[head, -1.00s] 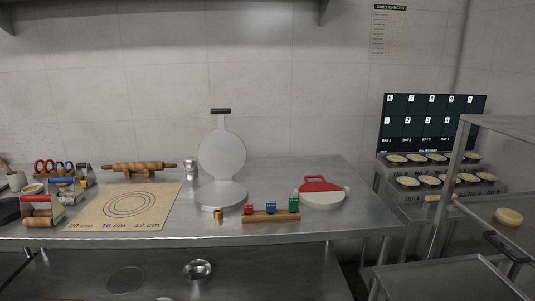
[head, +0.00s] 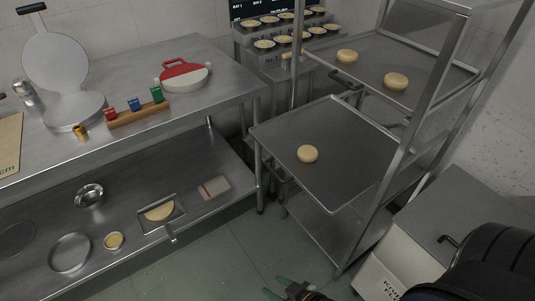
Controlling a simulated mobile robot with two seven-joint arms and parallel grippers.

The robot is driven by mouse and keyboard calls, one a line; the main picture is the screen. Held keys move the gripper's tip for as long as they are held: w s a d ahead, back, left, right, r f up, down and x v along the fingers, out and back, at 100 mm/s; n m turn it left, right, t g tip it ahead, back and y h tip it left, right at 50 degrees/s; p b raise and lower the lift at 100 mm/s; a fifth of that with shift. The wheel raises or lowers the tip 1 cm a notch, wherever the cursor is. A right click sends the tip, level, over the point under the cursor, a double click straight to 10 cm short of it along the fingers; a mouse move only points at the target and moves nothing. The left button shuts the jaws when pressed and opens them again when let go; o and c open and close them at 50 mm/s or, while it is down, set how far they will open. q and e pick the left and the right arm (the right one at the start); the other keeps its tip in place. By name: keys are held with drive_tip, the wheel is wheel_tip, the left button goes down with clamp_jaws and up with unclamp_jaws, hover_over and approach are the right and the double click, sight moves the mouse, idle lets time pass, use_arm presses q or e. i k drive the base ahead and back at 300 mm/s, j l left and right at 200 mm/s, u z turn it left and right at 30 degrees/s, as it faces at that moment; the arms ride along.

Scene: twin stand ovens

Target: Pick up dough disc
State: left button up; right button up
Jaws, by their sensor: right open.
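Pale round dough discs lie on the metal rack at the right in the head view. One dough disc (head: 307,153) lies alone on the lower tray (head: 340,185). Two more, a left one (head: 347,56) and a right one (head: 396,81), lie on the upper tray (head: 430,70). My right gripper (head: 282,289) shows at the bottom edge with green fingertips, open and empty, partly cut off by the frame. It is over the floor, in front of the rack and apart from every disc. My left gripper is out of view.
A steel table (head: 190,110) at left bears a press (head: 57,65), a block with coloured pieces (head: 138,112) and a red-and-white tool (head: 185,75). Its lower shelf holds pans and bowls. A bin (head: 430,235) stands right of the rack. Rack posts flank the trays.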

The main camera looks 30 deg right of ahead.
sight(307, 153)
drive_tip(key=z, duration=1.3)
